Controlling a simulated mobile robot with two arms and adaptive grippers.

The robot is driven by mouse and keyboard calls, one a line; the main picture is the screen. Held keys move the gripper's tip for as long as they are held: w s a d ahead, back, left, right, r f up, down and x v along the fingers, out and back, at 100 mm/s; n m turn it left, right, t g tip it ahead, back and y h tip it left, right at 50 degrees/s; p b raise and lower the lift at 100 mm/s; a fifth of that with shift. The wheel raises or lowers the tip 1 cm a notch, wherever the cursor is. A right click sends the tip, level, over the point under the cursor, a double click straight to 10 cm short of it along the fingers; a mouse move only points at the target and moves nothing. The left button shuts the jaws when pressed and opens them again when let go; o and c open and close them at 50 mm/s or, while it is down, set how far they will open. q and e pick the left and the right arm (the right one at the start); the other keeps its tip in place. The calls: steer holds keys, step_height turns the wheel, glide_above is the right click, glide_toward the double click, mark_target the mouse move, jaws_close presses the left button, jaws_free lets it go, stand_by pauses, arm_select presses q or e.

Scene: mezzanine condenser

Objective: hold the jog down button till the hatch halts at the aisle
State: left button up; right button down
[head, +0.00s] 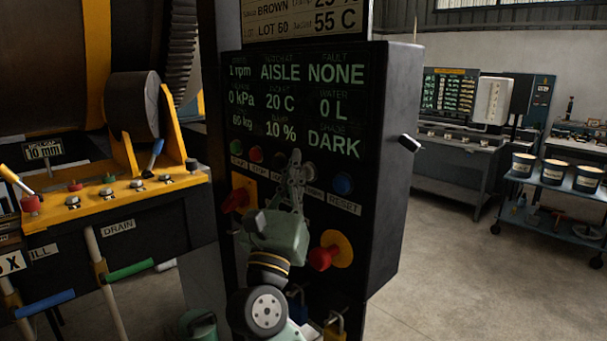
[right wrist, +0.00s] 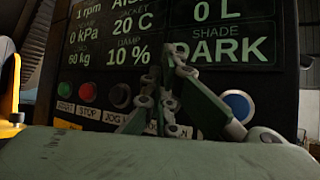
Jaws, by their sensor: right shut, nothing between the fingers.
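The dark control cabinet (head: 382,190) stands in front of me; its display (head: 295,100) reads AISLE in the top middle, with 1 rpm and fault NONE. Below is a button row: green START (right wrist: 65,88), red STOP (right wrist: 87,91), a dark button (right wrist: 121,96) above a JOG label (right wrist: 113,145), and blue RESET (head: 343,184). My right gripper (head: 296,157) is shut and empty, its fingertips in front of the row between STOP and RESET. The fingers cover part of the row and its labels; I cannot tell whether they touch a button. My left gripper is out of view.
A red knob on a yellow disc (head: 325,256) and a red switch (head: 237,198) sit lower on the cabinet. At left is a yellow-trimmed valve bench (head: 120,192) before a dark drum (head: 40,65). A cart (head: 550,193) with buckets stands right, beyond open floor.

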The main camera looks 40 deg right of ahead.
stand_by(0.6)
steer(key=shift+a, duration=0.85)
steer(key=a, duration=0.3)
steer(key=a+b, duration=0.1)
steer(key=a, duration=0.1)
steer(key=shift+s, duration=0.25)
